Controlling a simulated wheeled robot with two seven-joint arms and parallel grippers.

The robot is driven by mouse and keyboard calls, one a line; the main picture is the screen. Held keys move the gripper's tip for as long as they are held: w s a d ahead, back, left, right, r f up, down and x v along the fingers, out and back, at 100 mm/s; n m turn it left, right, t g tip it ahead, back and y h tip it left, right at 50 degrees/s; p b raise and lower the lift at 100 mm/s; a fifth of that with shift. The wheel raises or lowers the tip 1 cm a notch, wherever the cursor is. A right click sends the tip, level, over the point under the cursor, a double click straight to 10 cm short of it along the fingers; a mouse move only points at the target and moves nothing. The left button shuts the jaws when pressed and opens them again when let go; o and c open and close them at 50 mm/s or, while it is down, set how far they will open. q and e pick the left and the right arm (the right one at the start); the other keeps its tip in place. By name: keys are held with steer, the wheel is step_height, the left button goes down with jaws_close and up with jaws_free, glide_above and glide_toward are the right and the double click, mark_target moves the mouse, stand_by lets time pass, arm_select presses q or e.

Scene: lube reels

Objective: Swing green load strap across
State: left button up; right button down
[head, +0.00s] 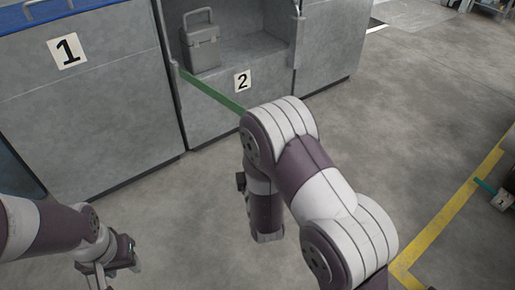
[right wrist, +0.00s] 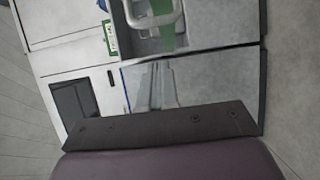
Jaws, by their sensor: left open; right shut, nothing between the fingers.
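The green strap (head: 212,92) starts at a post (head: 175,72) on the left side of bay 2. It slopes down to the right and passes out of sight behind my right arm. Its far end is hidden there. My left gripper (head: 101,282) is at the bottom left, open and empty over bare floor, well away from the strap.
A grey toolbox (head: 202,48) stands in bay 2, above the number 2 plate (head: 242,81). Cabinet 1 (head: 100,95) is at left. A second post (head: 297,30) is right of the bay. A yellow floor line (head: 455,208) runs at right, where the floor is mostly clear.

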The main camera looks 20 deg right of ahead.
steer(key=shift+w+d+b, duration=0.85)
steer(key=shift+w+d, duration=0.75)
steer(key=shift+w, duration=0.15)
